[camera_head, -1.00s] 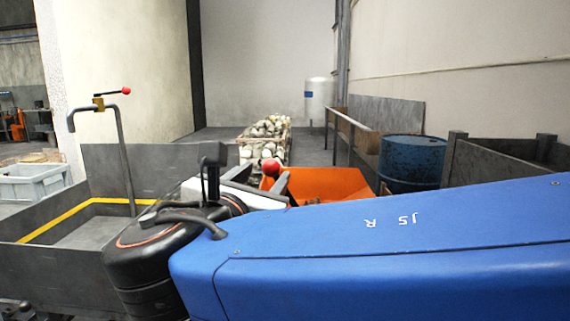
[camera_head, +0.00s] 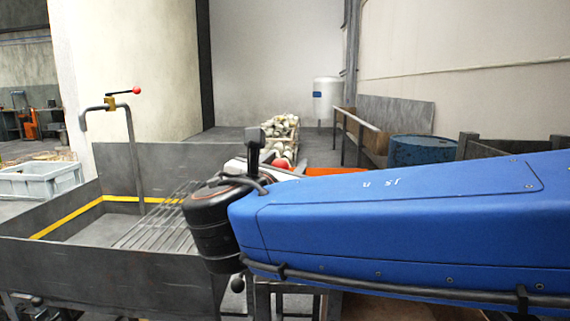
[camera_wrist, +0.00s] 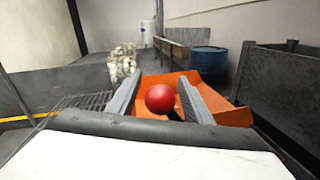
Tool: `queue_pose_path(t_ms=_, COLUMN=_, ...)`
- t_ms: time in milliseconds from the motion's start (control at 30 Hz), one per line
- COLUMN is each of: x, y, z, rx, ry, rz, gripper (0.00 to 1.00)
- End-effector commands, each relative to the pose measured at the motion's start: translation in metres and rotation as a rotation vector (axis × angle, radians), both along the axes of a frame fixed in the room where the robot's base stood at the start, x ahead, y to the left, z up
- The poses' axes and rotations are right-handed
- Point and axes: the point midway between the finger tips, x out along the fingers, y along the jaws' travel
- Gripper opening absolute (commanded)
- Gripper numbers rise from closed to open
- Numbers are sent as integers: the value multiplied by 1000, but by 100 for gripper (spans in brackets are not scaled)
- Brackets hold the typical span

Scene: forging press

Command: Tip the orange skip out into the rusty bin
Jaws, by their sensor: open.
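The orange skip (camera_wrist: 190,88) lies ahead of my gripper (camera_wrist: 160,80) in the wrist view. In the head view only a thin strip of the skip (camera_head: 337,171) shows above my blue arm. A red ball knob (camera_wrist: 160,98) on a dark lever sits between my two spread fingers. My gripper is open, and I cannot tell whether either finger touches the knob. The knob also shows in the head view (camera_head: 281,164). A dark, worn steel box (camera_wrist: 288,88) stands at the right; I cannot tell whether it is the rusty bin. The skip's contents are hidden.
A grey steel tub (camera_head: 110,255) with a yellow stripe and a grate (camera_head: 155,228) is at the left. A blue drum (camera_head: 420,150) and a crate of pale lumps (camera_head: 281,130) stand beyond.

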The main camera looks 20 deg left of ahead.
Motion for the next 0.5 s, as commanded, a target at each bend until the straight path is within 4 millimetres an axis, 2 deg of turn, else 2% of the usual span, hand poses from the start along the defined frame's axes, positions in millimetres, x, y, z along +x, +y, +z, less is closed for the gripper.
queue_pose_path(t_ms=67, x=0, y=0, z=0, rx=0, ry=0, rz=0, gripper=46)
queue_pose_path(t_ms=267, x=0, y=0, z=0, rx=0, ry=0, rz=0, gripper=0)
queue_pose_path(t_ms=500, x=0, y=-1, z=1, rx=7, ry=2, rz=1, gripper=0)
